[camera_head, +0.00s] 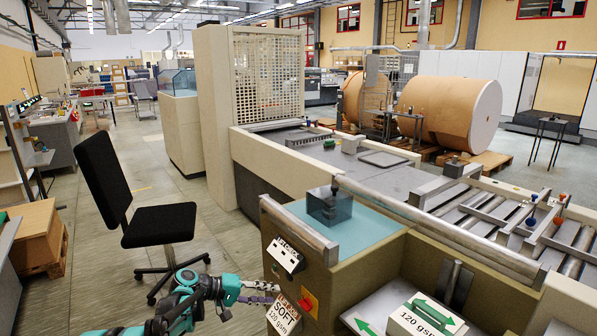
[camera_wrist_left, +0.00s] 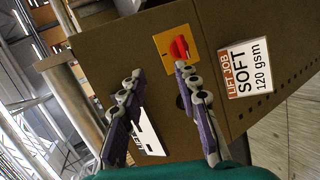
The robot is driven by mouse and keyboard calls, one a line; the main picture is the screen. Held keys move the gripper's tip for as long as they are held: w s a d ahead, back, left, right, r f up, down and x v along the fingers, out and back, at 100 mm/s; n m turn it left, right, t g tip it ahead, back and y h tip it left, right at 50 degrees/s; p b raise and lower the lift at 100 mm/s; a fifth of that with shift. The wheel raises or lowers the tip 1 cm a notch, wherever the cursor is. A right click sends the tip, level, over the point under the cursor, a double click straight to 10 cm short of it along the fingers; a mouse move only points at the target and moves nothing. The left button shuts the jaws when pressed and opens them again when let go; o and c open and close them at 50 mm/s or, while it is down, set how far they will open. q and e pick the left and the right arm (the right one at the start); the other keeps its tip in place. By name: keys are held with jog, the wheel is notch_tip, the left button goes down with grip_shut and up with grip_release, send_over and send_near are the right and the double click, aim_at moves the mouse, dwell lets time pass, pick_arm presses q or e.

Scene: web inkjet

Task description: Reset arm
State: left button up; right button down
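My left arm comes in at the bottom left of the head view, and its gripper (camera_head: 264,293) is in front of the near corner of the beige machine (camera_head: 364,262). In the left wrist view the gripper (camera_wrist_left: 160,69) has its two fingers apart with nothing between them. A red knob on an orange plate (camera_wrist_left: 178,46) shows just beyond the right fingertip; it also shows in the head view (camera_head: 309,301). I cannot tell whether the fingertip touches it. My right gripper is not in view.
A "LIFT JOB SOFT 120 gsm" label (camera_wrist_left: 249,67) is on the machine front. A white panel (camera_head: 286,255) sits above the knob. A black office chair (camera_head: 150,212) stands behind my left arm. A white block with a green arrow (camera_head: 428,316) is at the right. Floor beside the chair is clear.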

pick_arm(q)
jog(key=s+r+y, duration=0.4)
jog(key=s+r, duration=0.1)
jog(key=s, duration=0.3)
jog(key=s+a+f+m+t+y, duration=0.1)
jog(key=s+a+y, duration=0.3)
jog(key=s, duration=0.9)
jog(key=s+a+f+m+t+y, duration=0.1)
jog(key=s+a+y, duration=0.3)
jog(key=s, duration=1)
jog(key=shift+a+f+m+t, duration=0.15)
jog(key=shift+f+m+t, duration=0.15)
jog(key=shift+f+m, duration=0.3)
jog(key=shift+r, duration=0.1)
